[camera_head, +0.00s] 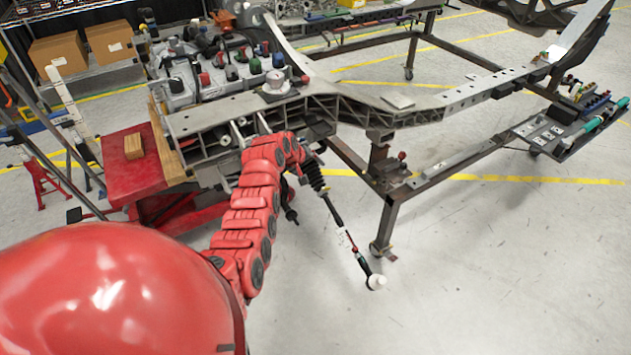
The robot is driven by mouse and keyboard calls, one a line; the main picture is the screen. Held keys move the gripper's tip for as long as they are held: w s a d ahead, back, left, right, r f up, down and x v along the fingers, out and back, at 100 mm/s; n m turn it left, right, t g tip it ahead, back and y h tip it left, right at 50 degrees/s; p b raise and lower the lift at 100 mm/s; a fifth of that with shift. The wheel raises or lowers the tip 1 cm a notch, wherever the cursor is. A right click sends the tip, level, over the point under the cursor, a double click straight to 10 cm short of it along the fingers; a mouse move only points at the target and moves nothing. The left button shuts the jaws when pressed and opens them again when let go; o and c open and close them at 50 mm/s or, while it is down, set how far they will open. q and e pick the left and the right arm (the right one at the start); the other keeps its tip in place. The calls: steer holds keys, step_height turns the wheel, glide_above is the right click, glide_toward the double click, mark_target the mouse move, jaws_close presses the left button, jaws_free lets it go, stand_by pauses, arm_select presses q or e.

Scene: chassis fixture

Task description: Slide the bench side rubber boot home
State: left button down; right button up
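A black ribbed rubber boot (313,177) sits at the upper end of a slanting steering rod (337,220), just under the chassis rail. The rod runs down to the right and ends in a pale rounded tip (376,282) above the floor. A red segmented arm, which looks like mine, comes in from the lower left and reaches up to the rail, ending just left of the boot. Its gripper is hidden or lost among dark parts there, so I cannot tell whether it touches the boot. My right gripper is not in view.
A grey chassis frame (385,112) rests on a brown steel stand with casters. A red bench (118,165) with a small wooden block (133,146) stands at left. A tool tray (560,128) is at right. The floor at the lower right is clear.

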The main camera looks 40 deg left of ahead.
arm_select(q)
steer(key=shift+a+r, duration=0.15)
jaws_free()
steer(key=p+v, duration=0.1)
steer(key=v, duration=1.6)
steer(key=shift+s, duration=0.1)
